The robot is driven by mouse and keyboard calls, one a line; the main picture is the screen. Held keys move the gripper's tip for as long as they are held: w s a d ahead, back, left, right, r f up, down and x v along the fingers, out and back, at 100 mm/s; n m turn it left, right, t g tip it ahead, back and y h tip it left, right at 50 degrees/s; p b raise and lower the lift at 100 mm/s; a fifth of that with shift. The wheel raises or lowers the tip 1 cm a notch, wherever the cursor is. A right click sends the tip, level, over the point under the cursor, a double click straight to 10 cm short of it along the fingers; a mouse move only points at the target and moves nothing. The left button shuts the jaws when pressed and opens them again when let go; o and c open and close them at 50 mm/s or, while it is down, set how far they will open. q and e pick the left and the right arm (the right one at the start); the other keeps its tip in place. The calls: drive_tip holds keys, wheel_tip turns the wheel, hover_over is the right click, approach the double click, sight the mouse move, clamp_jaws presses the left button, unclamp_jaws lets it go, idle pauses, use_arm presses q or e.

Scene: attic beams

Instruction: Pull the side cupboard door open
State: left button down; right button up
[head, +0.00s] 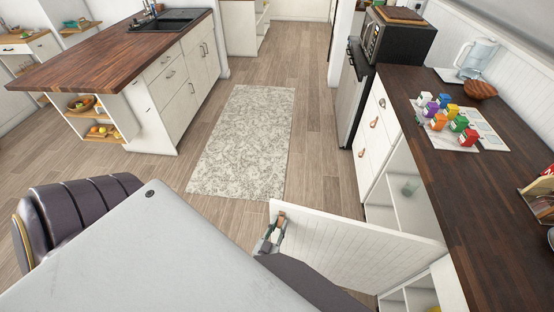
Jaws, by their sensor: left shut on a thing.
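My left gripper (272,233) is at the door's free edge, shut on the small copper-brown door handle (281,218). My dark forearm runs from it toward the bottom of the view and hides the lower part of the door. My right gripper is not in view.
Colourful small boxes (449,122), a wooden bowl (480,89) and a glass jug (475,58) stand on the counter (450,190). A black microwave (398,38) is farther back. A patterned rug (245,140) lies on clear floor before the island (110,50).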

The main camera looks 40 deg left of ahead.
sight(285, 206)
use_arm(q)
drive_tip(key=c, duration=1.3)
unclamp_jaws()
drive_tip(key=shift+d, duration=0.25)
drive_tip(key=shift+a, duration=0.1)
drive_tip(key=shift+r, duration=4.95)
